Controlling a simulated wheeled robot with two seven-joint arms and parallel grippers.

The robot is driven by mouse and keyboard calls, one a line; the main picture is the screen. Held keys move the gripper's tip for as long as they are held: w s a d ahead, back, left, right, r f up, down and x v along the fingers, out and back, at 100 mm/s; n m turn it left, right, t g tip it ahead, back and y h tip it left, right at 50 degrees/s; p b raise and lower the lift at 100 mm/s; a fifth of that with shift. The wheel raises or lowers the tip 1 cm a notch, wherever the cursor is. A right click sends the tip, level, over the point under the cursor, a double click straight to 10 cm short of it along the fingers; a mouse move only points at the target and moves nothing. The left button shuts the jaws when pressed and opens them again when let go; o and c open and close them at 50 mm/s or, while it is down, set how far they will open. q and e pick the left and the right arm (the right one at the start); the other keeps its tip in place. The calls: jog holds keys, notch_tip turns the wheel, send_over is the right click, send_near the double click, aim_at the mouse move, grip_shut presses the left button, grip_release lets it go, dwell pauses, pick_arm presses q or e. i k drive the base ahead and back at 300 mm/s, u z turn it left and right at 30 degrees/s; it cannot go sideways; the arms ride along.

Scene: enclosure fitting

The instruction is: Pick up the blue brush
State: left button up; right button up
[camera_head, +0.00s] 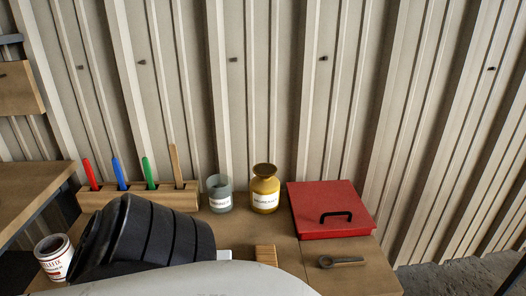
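The blue brush (119,174) stands upright, leaning slightly, in a wooden holder block (150,199) at the back left of the workbench. Only its blue handle shows above the block; its lower end is hidden inside. It stands between a red handle (90,174) on its left and a green handle (149,172) on its right. A plain wooden handle (177,166) stands at the block's right end. Neither of my grippers can be made out in this view.
A grey labelled jar (220,195), a yellow bottle (265,190) and a red box with a black handle (330,207) stand right of the block. A white can (53,257) is at front left. A small dark tool (341,262) lies front right. Corrugated wall stands behind.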

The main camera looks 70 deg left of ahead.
aim_at(118, 173)
jog(key=u, duration=2.2)
